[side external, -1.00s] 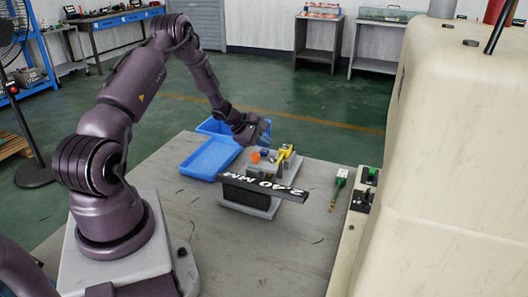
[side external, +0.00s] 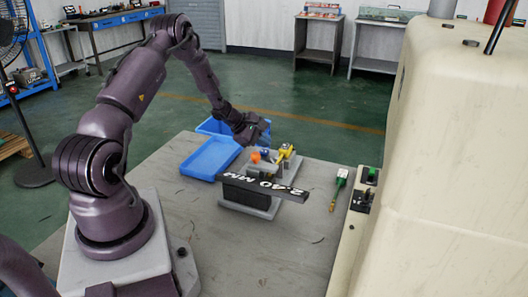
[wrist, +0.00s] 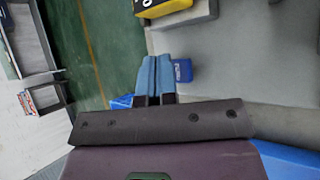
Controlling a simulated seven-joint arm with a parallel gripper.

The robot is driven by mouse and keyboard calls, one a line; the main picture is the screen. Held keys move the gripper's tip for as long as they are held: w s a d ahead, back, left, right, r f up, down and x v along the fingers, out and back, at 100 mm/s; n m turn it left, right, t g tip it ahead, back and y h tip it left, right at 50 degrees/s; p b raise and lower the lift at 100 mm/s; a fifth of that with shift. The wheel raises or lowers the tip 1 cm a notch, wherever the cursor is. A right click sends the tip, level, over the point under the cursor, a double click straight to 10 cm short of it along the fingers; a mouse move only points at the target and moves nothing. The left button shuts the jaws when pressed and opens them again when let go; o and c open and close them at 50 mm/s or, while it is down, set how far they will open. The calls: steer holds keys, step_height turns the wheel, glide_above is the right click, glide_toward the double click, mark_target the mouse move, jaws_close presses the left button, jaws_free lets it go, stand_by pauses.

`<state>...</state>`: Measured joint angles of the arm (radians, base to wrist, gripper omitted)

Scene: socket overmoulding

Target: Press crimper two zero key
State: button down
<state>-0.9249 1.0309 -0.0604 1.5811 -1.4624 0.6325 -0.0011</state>
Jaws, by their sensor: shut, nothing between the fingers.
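The crimper (side external: 250,210) stands on the table as a grey unit with a black sign (side external: 268,187) reading "2.40 MM". Behind the sign are small coloured parts: an orange one (side external: 255,157), a blue one and a yellow one (side external: 286,151). In the wrist view a yellow block (wrist: 163,7) with part of a white mark shows at the top edge, cut off. A blue block (wrist: 183,70) lies just right of the fingertips. My gripper (wrist: 156,60) is shut and empty, its two blue fingers together. In the side view it hangs behind the crimper; its fingertips are hard to make out.
A blue tray (side external: 208,158) lies left of the crimper, with another blue bin behind it. A green-handled tool (side external: 339,190) lies to the right, near the switches (side external: 367,185) of a large cream machine (side external: 450,140). The front of the table is clear.

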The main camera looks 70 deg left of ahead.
mark_target(264, 152)
steer(key=shift+f, duration=0.1)
stand_by(0.7)
steer(key=shift+f, duration=0.35)
steer(key=shift+f, duration=0.55)
stand_by(0.6)
stand_by(0.4)
steer(key=shift+r, duration=1)
steer(key=shift+r, duration=2.5)
